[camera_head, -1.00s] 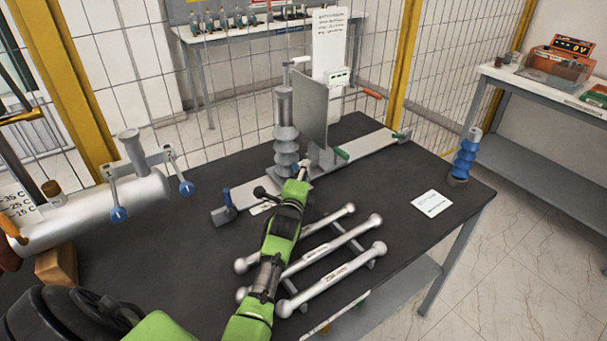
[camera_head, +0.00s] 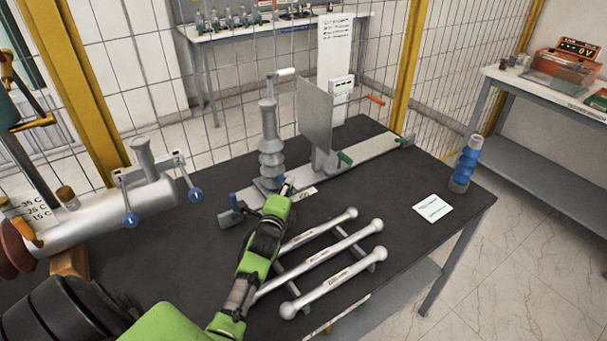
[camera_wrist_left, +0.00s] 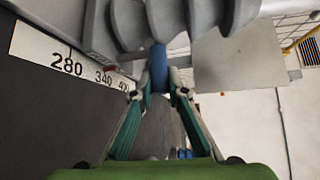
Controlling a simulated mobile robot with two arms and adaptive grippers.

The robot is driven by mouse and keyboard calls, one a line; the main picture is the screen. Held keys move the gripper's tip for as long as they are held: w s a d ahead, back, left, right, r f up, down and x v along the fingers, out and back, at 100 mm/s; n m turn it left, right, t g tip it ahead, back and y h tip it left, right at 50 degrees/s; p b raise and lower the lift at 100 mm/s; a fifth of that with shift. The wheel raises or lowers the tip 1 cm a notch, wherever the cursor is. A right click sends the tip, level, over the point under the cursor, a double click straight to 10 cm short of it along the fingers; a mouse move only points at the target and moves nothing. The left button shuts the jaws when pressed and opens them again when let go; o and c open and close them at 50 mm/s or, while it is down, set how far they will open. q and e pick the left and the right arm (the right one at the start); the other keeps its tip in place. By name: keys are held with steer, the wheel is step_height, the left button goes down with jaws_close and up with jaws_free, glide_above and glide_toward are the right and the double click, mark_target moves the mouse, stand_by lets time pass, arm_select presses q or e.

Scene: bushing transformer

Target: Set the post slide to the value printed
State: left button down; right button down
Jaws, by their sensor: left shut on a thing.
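The post (camera_head: 268,145), a grey ribbed insulator, stands upright on the slide rail (camera_head: 372,148), left of an upright grey plate (camera_head: 315,115). My left gripper (camera_head: 286,188) is at the post's foot. In the left wrist view its fingers (camera_wrist_left: 158,82) are shut on a blue knob (camera_wrist_left: 158,65) below the ribbed post (camera_wrist_left: 165,20). A white scale strip (camera_wrist_left: 62,58) there reads 280, 340 and a partly hidden number, perhaps 400. My right gripper is not in view.
Three silver rods (camera_head: 335,270) lie on a rack in front of the rail. A silver cylinder (camera_head: 110,215) with blue knobs is at left. Dark table is clear between rods and card.

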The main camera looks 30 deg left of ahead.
arm_select(q)
steer(key=s, duration=0.1)
steer(key=s+a, duration=0.1)
steer(key=s, duration=0.1)
steer(key=s+a+p, duration=0.1)
steer(key=s, duration=0.1)
steer(key=c, duration=2)
jaws_free()
steer(key=shift+o, duration=0.2)
steer(key=v, duration=1.2)
steer(key=shift+f, duration=0.1)
